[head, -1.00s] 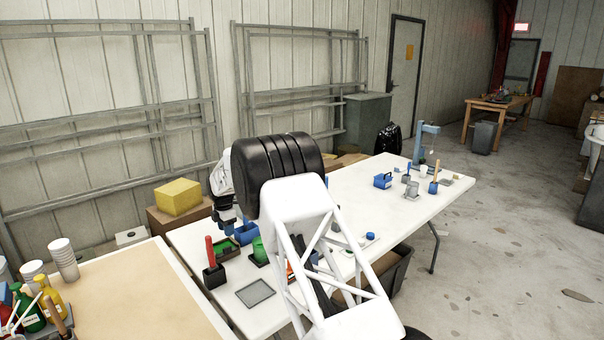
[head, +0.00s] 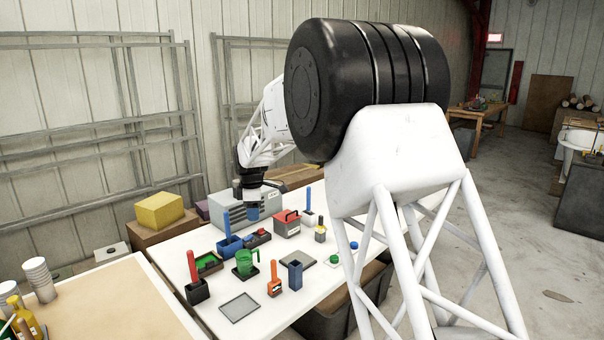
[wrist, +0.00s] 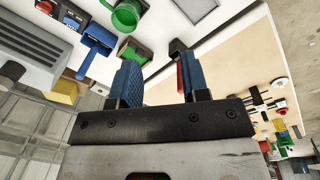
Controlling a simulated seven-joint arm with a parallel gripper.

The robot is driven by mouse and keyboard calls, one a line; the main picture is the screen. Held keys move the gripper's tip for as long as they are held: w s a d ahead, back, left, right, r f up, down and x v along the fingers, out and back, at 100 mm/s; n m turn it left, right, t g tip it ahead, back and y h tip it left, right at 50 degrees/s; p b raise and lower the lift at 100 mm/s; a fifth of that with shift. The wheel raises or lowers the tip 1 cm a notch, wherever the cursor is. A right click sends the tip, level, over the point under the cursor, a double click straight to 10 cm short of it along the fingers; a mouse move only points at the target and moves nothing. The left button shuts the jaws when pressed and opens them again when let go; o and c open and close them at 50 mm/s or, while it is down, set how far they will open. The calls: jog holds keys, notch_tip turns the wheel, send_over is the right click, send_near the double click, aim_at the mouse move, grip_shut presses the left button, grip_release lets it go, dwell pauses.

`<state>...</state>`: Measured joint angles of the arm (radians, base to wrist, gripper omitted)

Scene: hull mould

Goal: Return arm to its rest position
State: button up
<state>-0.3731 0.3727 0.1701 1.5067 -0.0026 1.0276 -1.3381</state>
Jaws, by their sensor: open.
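My arm reaches over the white table (head: 218,322), its large black joint and white lattice link filling the right half of the head view. My gripper (head: 253,214) points down above the table, in front of a grey slotted box (head: 232,216). In the wrist view my gripper (wrist: 163,80) shows two blue-padded fingers spread apart, with nothing held between them. A red-handled tool in a black holder (head: 197,290) stands on the table and shows beyond the fingers in the wrist view.
On the table stand a green mug (head: 245,264), a blue scoop-like bin (head: 229,245), a red box (head: 287,224), an orange-handled tool (head: 274,280) and a blue square holder (head: 295,274). A yellow block (head: 159,211) lies on a box behind. A tan-topped table (head: 105,300) adjoins at left.

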jog(key=s+d+r+m, duration=0.3)
jog(key=s+d+r, duration=0.1)
jog(key=s+d, duration=0.45)
jog(key=s+d+r+m, duration=0.4)
jog(key=s+d, duration=0.3)
jog(key=s, duration=0.2)
jog(key=s+d+r+m, duration=0.3)
jog(key=s+d+r, duration=0.1)
jog(key=s+d, duration=0.4)
jog(key=s+d+f+m, duration=0.2)
jog(key=s+d+m, duration=0.1)
jog(key=s, duration=0.7)
jog(key=s+d+f+m+t, duration=0.1)
jog(key=s+d+f+m, duration=0.1)
jog(key=s, duration=0.9)
jog(key=s+d+f+m, duration=0.2)
jog(key=s+d+m, duration=0.2)
jog(key=s, duration=0.6)
jog(key=shift+s+d+f+m+t, duration=0.2)
jog(key=shift+d+m+t, duration=0.2)
jog(key=shift+d, duration=0.45)
